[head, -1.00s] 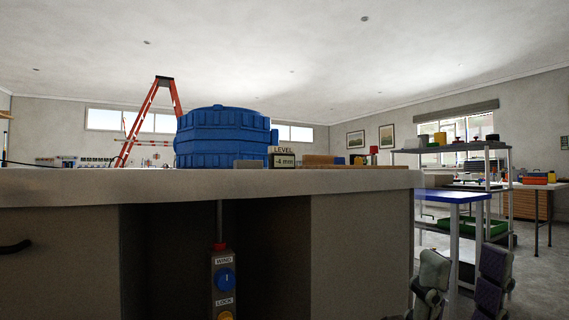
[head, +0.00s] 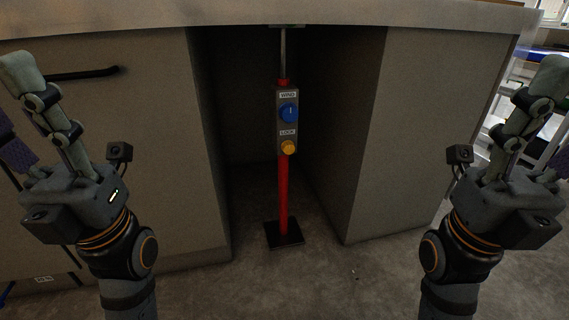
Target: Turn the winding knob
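The blue winding knob (head: 289,112) sits under a WIND label on a grey control box (head: 280,133). A yellow knob (head: 288,148) sits below it under a LOCK label. The box is on a red post (head: 283,200) with a black foot plate (head: 284,234), in the recess under the counter. The blue knob's white mark looks upright. My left gripper (head: 18,110) is open and empty at the left, well apart from the box. My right gripper (head: 556,115) is open and empty at the right edge, partly cut off by the frame.
Cabinet panels (head: 110,150) flank the recess on both sides, and the countertop (head: 150,14) overhangs above. A black handle (head: 82,73) sticks out on the left panel. The floor (head: 335,285) in front of the post is clear.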

